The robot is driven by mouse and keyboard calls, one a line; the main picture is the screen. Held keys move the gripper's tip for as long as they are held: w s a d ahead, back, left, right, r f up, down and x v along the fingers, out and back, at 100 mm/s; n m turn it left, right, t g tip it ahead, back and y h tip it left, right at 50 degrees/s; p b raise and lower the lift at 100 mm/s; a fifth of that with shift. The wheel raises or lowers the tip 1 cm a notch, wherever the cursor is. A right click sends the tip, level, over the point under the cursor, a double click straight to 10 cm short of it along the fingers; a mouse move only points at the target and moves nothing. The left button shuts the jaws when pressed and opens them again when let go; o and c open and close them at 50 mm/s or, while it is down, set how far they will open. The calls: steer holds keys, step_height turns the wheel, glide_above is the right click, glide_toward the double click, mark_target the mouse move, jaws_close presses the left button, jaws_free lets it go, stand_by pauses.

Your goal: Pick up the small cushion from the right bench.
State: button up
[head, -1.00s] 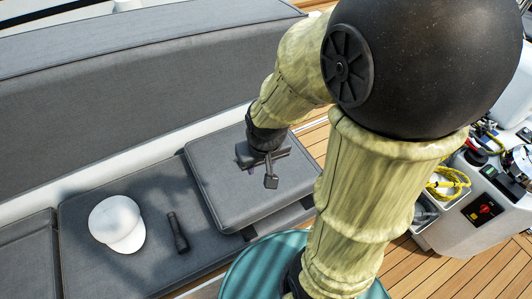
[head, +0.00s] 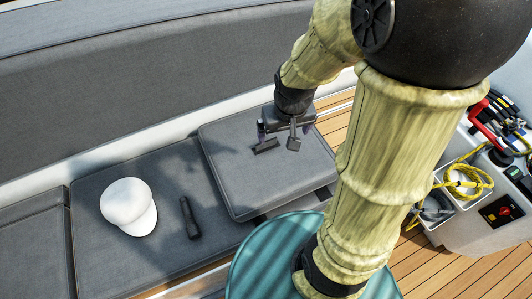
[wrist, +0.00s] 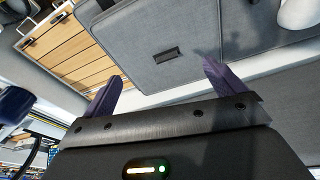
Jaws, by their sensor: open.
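The small cushion (head: 235,190) is a grey square pad lying on the right end of the grey bench seat (head: 95,240). A short dark strap-like handle (head: 265,147) sits on its top face. In the wrist view the cushion (wrist: 200,70) and its handle (wrist: 166,55) show ahead of the fingers. My gripper (head: 278,138) is open and empty above the cushion's far part, with the handle just in front of it in the head view. In the wrist view my gripper (wrist: 160,86) has its two purple fingers spread wide. I see no contact with the cushion.
A white cap (head: 128,207) and a black flashlight (head: 189,218) lie on the bench left of the cushion. The tall grey backrest (head: 150,110) stands behind. A white console (head: 450,245) with yellow rope (head: 465,183) is at the right. Wooden deck (head: 430,255) shows between.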

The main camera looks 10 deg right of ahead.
steer(key=w+f+b, duration=0.1)
steer(key=w+f, duration=0.3)
steer(key=w, duration=0.2)
steer(key=w+f+n+g+b, duration=0.1)
steer(key=w+f+b, duration=0.1)
steer(key=w+f, duration=0.2)
steer(key=w+f+n+g+b, duration=0.1)
steer(key=w+f, duration=0.2)
steer(key=w, duration=0.5)
steer(key=shift+w+a+f, duration=0.1)
steer(key=shift+w+f, duration=0.3)
glide_toward(268, 153)
steer(key=w, duration=0.2)
steer(key=w+f, duration=0.1)
steer(key=shift+w+f, duration=0.2)
steer(key=shift+w, duration=0.15)
steer(key=shift+s+a+f+p, duration=0.1)
steer(key=shift+f+p, duration=0.65)
steer(key=shift+f, duration=1.85)
steer(key=c, duration=1.9)
